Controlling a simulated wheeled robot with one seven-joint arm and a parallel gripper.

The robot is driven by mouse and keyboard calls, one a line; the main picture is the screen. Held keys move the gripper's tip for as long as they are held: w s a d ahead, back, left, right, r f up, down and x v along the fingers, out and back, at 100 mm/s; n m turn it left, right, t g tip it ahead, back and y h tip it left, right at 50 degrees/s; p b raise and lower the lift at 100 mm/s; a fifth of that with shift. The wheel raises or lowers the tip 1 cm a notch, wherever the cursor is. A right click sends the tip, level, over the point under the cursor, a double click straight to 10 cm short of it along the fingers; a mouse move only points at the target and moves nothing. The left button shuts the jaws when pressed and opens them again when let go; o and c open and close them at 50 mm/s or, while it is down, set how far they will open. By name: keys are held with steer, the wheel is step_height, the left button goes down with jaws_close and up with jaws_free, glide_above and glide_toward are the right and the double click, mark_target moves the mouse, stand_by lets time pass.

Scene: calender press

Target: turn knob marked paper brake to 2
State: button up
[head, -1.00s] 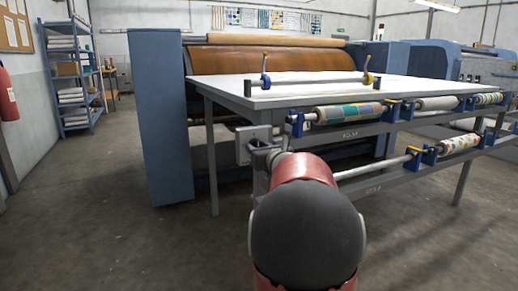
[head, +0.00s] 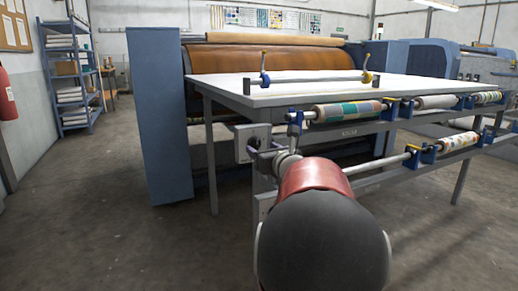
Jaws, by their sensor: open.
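A small grey control box (head: 241,130) is fixed at the near left corner of the long table, by its leg. A small dark shape on its face may be the paper brake knob; its marks and pointer are too small to read. My gripper (head: 254,152) is at the lower right of the box's face, with its fingers pointing left towards it. The fingers are open. I cannot tell whether they are around the dark shape, beside it, or touching it. My own arm hides part of the area below and right of the box.
The white-topped table (head: 300,91) stands before the calender's orange drum (head: 280,58). Patterned rolls (head: 345,111) sit on racks along its front, close to my arm. A blue side panel (head: 160,115) stands at left. The floor (head: 100,220) at left is clear.

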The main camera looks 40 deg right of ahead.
steer(key=v, duration=0.4)
steer(key=shift+a, duration=0.1)
stand_by(0.4)
steer(key=a+f+n+g+y, duration=0.2)
steer(key=a+n+y, duration=0.5)
steer(key=a+n, duration=0.7)
steer(key=s+a+f+n+g+y, duration=0.1)
steer(key=s+a+f+n+g, duration=0.3)
steer(key=a, duration=0.4)
steer(key=s+a+f+n+g+y, duration=0.2)
steer(key=s+a+n, duration=0.3)
steer(key=a, duration=0.4)
steer(key=s+f+n+g+h, duration=0.2)
steer(key=s+f+n, duration=0.2)
steer(key=n, duration=0.4)
steer(key=s+a+f+n+g+h+p, duration=0.1)
steer(key=s+f+n+h, duration=0.2)
steer(key=s+n, duration=0.4)
steer(key=shift+s+a+f+n+g+h, duration=0.2)
steer(key=shift+s+f+n+g+h, duration=0.1)
steer(key=shift+f+n+g, duration=0.15)
